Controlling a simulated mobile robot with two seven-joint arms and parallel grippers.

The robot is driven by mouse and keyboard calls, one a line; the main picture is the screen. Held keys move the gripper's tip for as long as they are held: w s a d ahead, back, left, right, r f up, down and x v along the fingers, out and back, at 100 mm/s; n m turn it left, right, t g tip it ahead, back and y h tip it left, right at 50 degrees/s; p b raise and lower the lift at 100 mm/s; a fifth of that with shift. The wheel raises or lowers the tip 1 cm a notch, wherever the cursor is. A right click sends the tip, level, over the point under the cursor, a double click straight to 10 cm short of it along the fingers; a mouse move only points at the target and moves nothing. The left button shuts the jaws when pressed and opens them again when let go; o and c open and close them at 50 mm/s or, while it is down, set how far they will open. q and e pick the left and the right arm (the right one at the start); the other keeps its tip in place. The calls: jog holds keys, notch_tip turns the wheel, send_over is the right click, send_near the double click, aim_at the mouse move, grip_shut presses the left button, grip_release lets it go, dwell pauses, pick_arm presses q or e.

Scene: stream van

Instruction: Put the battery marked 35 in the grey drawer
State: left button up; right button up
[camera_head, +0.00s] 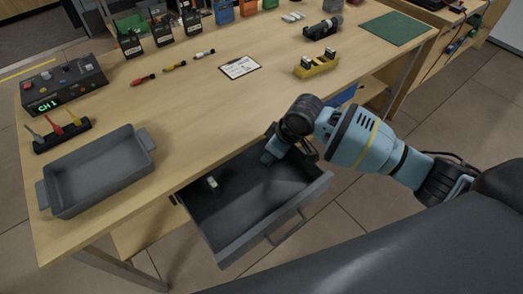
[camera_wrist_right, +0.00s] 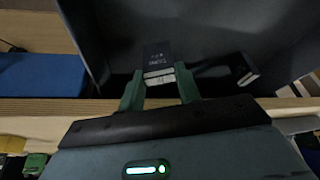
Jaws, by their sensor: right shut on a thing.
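The grey drawer (camera_head: 268,232) under the table is pulled open. My right gripper (camera_head: 270,156) reaches down into its back right part, near the table edge. In the right wrist view, the green fingers (camera_wrist_right: 160,90) are shut on a dark battery (camera_wrist_right: 156,57) with a pale end. Small print shows on it, but I cannot read the number. A second dark battery with a pale end (camera_wrist_right: 241,68) lies apart from it in the drawer. A small pale-ended item (camera_head: 212,183) shows in the drawer's left part in the head view. My left gripper is not in view.
A grey tray (camera_head: 62,205) with handles stands at the table's left front. A control box (camera_head: 62,85), coloured plugs, a clipboard (camera_head: 240,67) and a yellow holder (camera_head: 316,66) are on the table. The drawer's middle is mostly clear.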

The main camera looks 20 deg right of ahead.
aim_at(262, 164)
jog(key=shift+w+a+f+b, duration=0.3)
jog(key=shift+w+a+f, duration=0.8)
jog(key=shift+f, duration=0.05)
jog(key=o, duration=0.8)
jog(key=shift+f, duration=0.1)
jog(key=p+v, duration=0.2)
jog(key=v, duration=1)
jog(key=shift+w, duration=0.1)
